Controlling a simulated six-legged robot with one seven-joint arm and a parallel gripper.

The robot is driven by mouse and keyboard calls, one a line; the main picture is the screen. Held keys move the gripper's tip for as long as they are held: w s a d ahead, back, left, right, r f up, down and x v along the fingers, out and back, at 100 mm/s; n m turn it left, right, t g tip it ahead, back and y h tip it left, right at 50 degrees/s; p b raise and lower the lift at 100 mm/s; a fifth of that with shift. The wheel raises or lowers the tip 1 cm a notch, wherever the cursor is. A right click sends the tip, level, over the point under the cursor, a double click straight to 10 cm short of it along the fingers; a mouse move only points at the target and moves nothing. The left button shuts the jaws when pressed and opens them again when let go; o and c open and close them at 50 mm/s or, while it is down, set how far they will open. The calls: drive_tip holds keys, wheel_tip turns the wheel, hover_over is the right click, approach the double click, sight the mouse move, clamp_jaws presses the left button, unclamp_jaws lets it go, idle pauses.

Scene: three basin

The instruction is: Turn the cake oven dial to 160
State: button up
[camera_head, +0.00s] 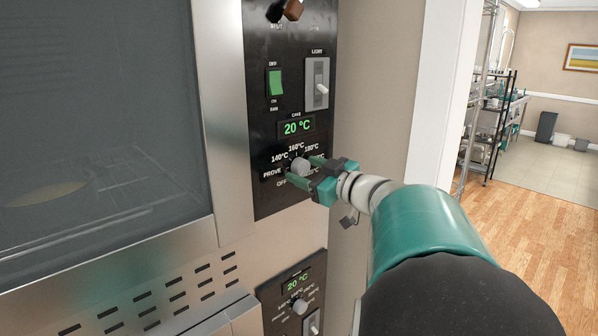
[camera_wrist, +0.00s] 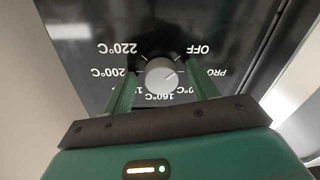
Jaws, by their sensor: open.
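The cake oven dial (camera_head: 299,167) is a round grey knob on a black panel, below a green display (camera_head: 296,127) reading 20 °C. Labels around it run from OFF and PROVE through 140, 160 and 180 °C upward. In the wrist view the dial (camera_wrist: 161,75) appears upside down, with 160 °C at the bottom, partly hidden by my gripper. I cannot tell surely which label its mark faces. My gripper (camera_head: 303,171) is open, its green fingers on either side of the dial; the wrist view shows the fingers (camera_wrist: 162,84) flanking it. Contact cannot be made out.
A green rocker switch (camera_head: 274,83) and a grey light switch (camera_head: 317,83) sit above the display. A second panel (camera_head: 296,291) with its own dial is below. The glass oven door (camera_head: 95,110) is at left. A shelf rack (camera_head: 490,110) and open floor lie right.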

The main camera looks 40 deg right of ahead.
drive_tip(key=c, duration=1)
drive_tip(key=shift+m, duration=0.3)
drive_tip(key=m, duration=0.5)
drive_tip(key=shift+a, duration=0.15)
drive_tip(key=m, duration=0.7)
drive_tip(key=shift+a+t+h, duration=0.1)
drive_tip(key=shift+t+h, duration=0.2)
drive_tip(key=m, duration=0.7)
drive_tip(key=shift+r+h, duration=0.1)
drive_tip(key=shift+h, duration=0.2)
drive_tip(key=m, duration=0.7)
drive_tip(key=shift+r+m, duration=0.1)
drive_tip(key=shift+m, duration=0.2)
drive_tip(key=shift+h, duration=0.4)
